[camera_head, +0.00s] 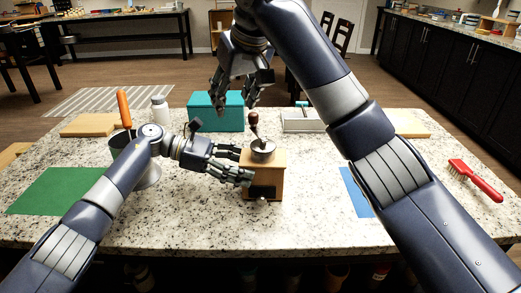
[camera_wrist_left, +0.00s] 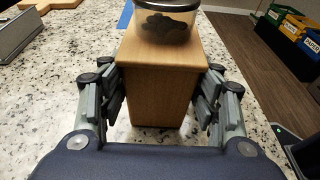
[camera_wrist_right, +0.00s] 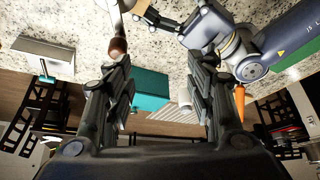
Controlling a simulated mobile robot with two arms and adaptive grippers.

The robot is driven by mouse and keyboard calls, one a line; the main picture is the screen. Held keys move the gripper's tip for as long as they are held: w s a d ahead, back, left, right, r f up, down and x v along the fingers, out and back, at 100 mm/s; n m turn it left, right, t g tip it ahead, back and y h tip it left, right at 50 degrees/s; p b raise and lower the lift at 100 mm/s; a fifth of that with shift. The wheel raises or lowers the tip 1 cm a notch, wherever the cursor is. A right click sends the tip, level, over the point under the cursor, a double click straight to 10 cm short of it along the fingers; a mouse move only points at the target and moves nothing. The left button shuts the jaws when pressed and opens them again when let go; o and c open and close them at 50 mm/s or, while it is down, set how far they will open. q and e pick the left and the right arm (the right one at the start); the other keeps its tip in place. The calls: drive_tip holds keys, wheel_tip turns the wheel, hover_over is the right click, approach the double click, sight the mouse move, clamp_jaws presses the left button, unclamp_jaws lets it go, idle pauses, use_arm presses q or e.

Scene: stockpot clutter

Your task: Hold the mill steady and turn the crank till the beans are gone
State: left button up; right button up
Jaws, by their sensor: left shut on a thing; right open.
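The mill (camera_head: 264,180) is a wooden box with a metal-rimmed hopper (camera_head: 262,153) and a crank with a dark red-brown knob (camera_head: 253,118) on top. It stands upright on the speckled counter. My left gripper (camera_head: 245,169) is shut on the mill's wooden body, with fingers on both sides in the left wrist view (camera_wrist_left: 165,95). Dark beans (camera_wrist_left: 165,24) show through the clear hopper there. My right gripper (camera_head: 236,100) is open and empty above the mill, near the knob. In the right wrist view the knob (camera_wrist_right: 118,47) lies by the left-hand fingertip, not clearly between the fingers.
A teal box (camera_head: 205,112) and a grey tray (camera_head: 303,122) stand behind the mill. A green mat (camera_head: 55,190) lies left, a blue mat (camera_head: 354,190) and red brush (camera_head: 478,182) right. An orange-handled tool (camera_head: 124,108) stands in a pot behind my left arm.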

drive_tip(key=shift+c, duration=1.2)
approach(255, 115)
drive_tip(key=w+f, duration=0.1)
drive_tip(key=f, duration=0.1)
drive_tip(key=shift+a+x, duration=0.1)
drive_tip(key=shift+x, duration=2.1)
drive_tip(key=shift+a+x, duration=0.15)
drive_tip(key=shift+x, duration=2.05)
drive_tip(key=c, duration=0.7)
